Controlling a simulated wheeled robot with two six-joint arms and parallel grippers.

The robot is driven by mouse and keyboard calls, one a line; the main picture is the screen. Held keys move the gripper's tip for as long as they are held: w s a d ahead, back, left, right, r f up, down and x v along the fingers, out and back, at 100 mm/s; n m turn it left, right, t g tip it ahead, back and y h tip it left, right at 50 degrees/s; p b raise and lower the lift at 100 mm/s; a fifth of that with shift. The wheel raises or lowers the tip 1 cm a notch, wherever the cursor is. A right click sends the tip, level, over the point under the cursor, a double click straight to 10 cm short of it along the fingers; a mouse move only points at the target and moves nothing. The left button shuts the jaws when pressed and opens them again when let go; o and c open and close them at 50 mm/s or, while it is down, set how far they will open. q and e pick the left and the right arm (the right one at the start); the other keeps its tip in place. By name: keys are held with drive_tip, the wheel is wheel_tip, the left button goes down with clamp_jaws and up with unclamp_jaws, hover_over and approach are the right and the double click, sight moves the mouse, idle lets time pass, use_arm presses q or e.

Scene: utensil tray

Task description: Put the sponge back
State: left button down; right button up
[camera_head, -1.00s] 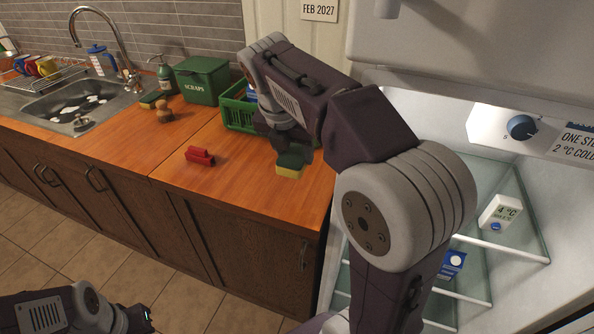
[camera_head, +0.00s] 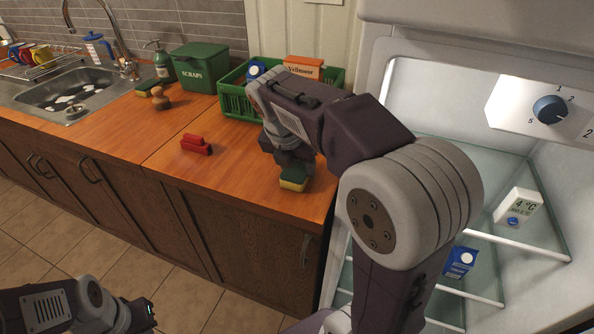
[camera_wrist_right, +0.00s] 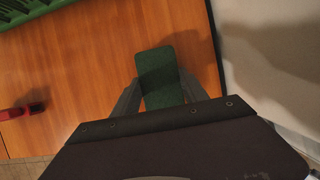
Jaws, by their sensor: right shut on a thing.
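A sponge (camera_head: 293,178), green on top and yellow below, is at the front right of the wooden counter. My right gripper (camera_head: 294,163) is shut on it from above. In the right wrist view the sponge's green face (camera_wrist_right: 160,75) shows between the two fingers of my right gripper (camera_wrist_right: 158,90). I cannot tell whether the sponge touches the counter. Another green and yellow sponge (camera_head: 146,88) lies by the sink, next to a brown brush (camera_head: 160,98). My left gripper (camera_head: 148,312) is low at the bottom left, its jaws unclear.
A green crate (camera_head: 235,103) holding cartons stands behind my right arm. A green scraps bin (camera_head: 200,68), a soap bottle (camera_head: 162,62) and the sink (camera_head: 75,92) are to the left. A red clip-like object (camera_head: 196,145) lies mid-counter. The open fridge (camera_head: 420,105) is at right.

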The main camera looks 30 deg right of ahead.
drive_tip(key=shift+w+f, duration=0.1)
drive_tip(key=o, duration=1.3)
drive_tip(key=shift+f, duration=0.1)
drive_tip(key=p+v, duration=0.4)
drive_tip(key=v, duration=0.8)
drive_tip(key=shift+d+p, duration=0.1)
drive_tip(key=shift+p, duration=0.3)
